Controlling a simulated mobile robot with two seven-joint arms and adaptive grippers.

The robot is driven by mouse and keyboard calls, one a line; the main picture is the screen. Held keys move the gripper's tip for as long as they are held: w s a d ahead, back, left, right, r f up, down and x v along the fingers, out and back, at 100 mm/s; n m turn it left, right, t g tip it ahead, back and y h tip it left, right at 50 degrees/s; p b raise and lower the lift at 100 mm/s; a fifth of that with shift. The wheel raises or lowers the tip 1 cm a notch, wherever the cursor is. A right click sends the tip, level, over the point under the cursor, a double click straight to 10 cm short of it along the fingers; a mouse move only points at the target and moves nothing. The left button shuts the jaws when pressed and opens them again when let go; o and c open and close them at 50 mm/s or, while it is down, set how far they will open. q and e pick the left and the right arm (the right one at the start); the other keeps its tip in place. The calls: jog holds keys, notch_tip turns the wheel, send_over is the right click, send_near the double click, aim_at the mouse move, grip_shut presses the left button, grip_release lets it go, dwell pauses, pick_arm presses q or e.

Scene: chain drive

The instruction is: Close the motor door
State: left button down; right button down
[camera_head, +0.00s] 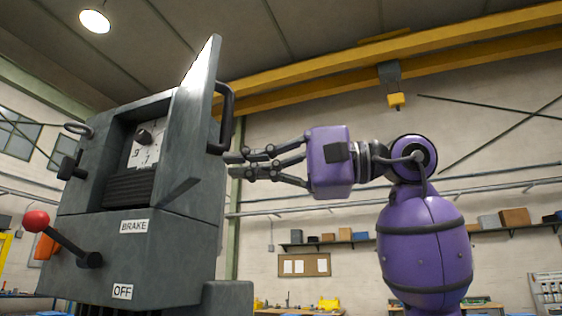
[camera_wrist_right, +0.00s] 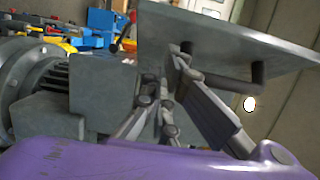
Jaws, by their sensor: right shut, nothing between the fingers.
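The motor door (camera_head: 199,95) is a grey panel on the right side of the grey motor housing (camera_head: 140,255). It stands open, swung out from the front opening. A dark bar handle (camera_head: 226,118) is on its right face. My right gripper (camera_head: 232,165) is shut and empty, its fingertips by the lower end of the handle; whether they touch the door cannot be told. In the right wrist view the fingers (camera_wrist_right: 172,75) point at the door (camera_wrist_right: 225,45), with the handle (camera_wrist_right: 250,80) to their right. My left gripper is not in view.
A brake lever with a red knob (camera_head: 37,221) sticks out at the housing's lower left. The opening shows a white dial (camera_head: 147,149). A yellow crane beam (camera_head: 400,60) runs overhead. Wall shelves (camera_head: 330,241) are far behind.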

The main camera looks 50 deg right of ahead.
aim_at(199, 130)
jog(key=shift+w+a, duration=0.1)
jog(key=shift+a, duration=1)
